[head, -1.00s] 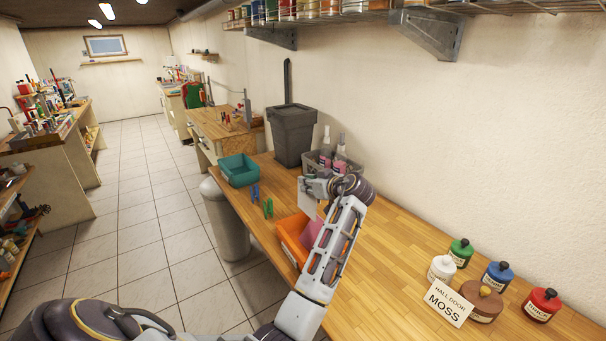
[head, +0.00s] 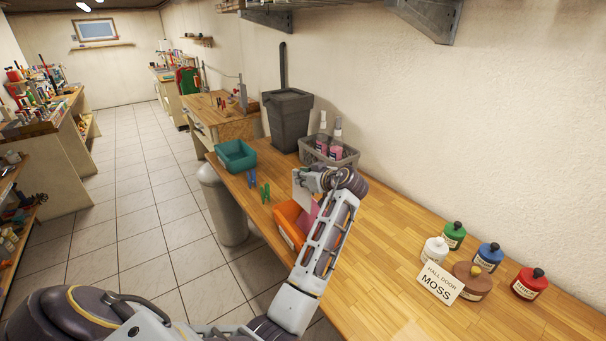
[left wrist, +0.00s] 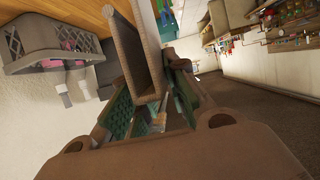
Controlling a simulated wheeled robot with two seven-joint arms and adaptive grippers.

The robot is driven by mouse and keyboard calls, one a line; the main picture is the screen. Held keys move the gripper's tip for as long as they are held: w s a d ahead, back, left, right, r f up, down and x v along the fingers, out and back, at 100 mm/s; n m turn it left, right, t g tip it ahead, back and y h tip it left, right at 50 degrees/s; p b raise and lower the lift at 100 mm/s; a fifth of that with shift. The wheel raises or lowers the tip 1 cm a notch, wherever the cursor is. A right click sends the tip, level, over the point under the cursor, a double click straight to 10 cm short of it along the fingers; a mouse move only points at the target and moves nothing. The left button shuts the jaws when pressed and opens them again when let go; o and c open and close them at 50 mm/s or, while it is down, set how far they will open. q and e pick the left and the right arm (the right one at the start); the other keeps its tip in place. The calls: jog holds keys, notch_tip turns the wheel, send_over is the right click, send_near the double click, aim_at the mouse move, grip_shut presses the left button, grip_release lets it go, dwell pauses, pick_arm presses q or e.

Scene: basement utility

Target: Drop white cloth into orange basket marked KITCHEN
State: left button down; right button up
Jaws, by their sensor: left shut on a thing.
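My left gripper (head: 306,181) is shut on the white cloth (head: 301,203), which hangs down from the fingers as a pale flat piece. In the left wrist view the cloth (left wrist: 139,55) looks folded and shaded, held between the green-padded fingers (left wrist: 150,108). The orange basket (head: 285,232) stands on the bench just below the gripper and is partly hidden by my arm. A pink piece (head: 308,222) shows in it. I cannot read a KITCHEN marking. The cloth hangs at or above the basket's far end; I cannot tell how high. My right gripper is not in view.
A teal basket (head: 237,155), blue and green clothespegs (head: 265,193), a grey basket with bottles (head: 340,151) and a dark grey bin (head: 288,121) stand further along the bench. Bench between is clear.

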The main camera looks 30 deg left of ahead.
pick_arm(q)
jog(key=shift+f, duration=2.25)
jog(key=c, duration=1.3)
grip_release()
jog(key=shift+r, duration=5.05)
jog(key=shift+d+f, duration=0.1)
